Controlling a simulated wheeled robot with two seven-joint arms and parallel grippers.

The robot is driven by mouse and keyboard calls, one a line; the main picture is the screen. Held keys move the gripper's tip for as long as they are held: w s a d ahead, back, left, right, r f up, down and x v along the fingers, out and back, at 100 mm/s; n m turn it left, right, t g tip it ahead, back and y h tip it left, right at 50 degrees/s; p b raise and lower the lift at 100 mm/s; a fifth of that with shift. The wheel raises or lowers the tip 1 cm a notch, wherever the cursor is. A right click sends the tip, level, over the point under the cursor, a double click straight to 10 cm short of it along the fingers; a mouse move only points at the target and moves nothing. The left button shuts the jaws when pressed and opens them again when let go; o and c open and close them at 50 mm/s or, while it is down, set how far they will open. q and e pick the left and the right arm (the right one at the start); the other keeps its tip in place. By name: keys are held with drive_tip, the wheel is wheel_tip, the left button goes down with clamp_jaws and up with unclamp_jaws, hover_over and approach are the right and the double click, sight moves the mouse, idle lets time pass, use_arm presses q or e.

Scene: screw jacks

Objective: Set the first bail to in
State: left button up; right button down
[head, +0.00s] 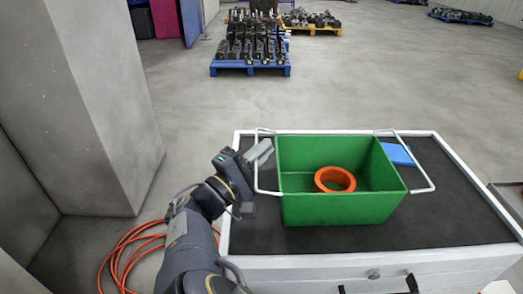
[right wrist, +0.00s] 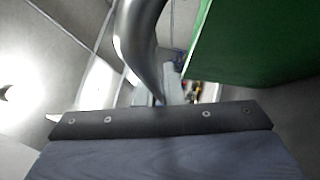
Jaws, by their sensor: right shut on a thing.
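A green crate (head: 340,208) stands on the dark top of a white-edged cabinet. A pale wire bail (head: 256,178) sticks outward from its left side, and a second bail (head: 421,167) sticks outward from its right side. I cannot tell which is called first. My right gripper (head: 264,151) is shut on the left bail, beside the crate's left wall. In the right wrist view the bail (right wrist: 138,35) runs as a thick grey curve down to the fingers (right wrist: 165,88), with the green crate wall to the right. My left gripper is not in view.
A blue item (head: 397,154) lies behind the crate's right side. A grey pillar (head: 105,120) rises at the left, with orange hose (head: 125,250) on the floor. Loaded pallets stand far back.

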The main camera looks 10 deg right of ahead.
drive_tip(key=d+m+g+y, duration=0.1)
drive_tip(key=m+y, duration=0.2)
drive_tip(key=d+r+m+g+y+b, duration=0.1)
drive_tip(key=m+y, duration=0.2)
drive_tip(key=d+r+m+g+y+b, duration=0.1)
drive_tip(key=d+m+y, duration=0.1)
drive_tip(key=m+y, duration=0.1)
drive_tip(key=shift+s+d+r+g+y, duration=0.1)
drive_tip(key=shift+s+g+y, duration=0.3)
drive_tip(key=shift+y, duration=0.1)
drive_tip(key=shift+s+d+f+m+t+y+b, duration=0.1)
drive_tip(key=shift+d+f+m+t+y+b, duration=0.55)
drive_tip(key=shift+m+y+b, duration=1.35)
drive_tip(key=shift+s+d+f+m+t+y+b, duration=0.15)
drive_tip(key=shift+d+f+m+t+y+b, duration=0.45)
drive_tip(key=shift+y+b, duration=2.6)
drive_tip(key=shift+s+d+f+m+t+y+b, duration=0.1)
drive_tip(key=shift+d+f+m+t+y+b, duration=1)
drive_tip(key=shift+b, duration=2.6)
drive_tip(key=shift+a+r+m+g+y, duration=0.2)
drive_tip(key=shift+a+g, duration=0.1)
drive_tip(key=shift+a, duration=0.1)
drive_tip(key=shift+a+r+m+g+y, duration=0.1)
drive_tip(key=shift+a+g+y, duration=0.15)
drive_tip(key=shift+a, duration=0.1)
drive_tip(key=shift+f, duration=0.1)
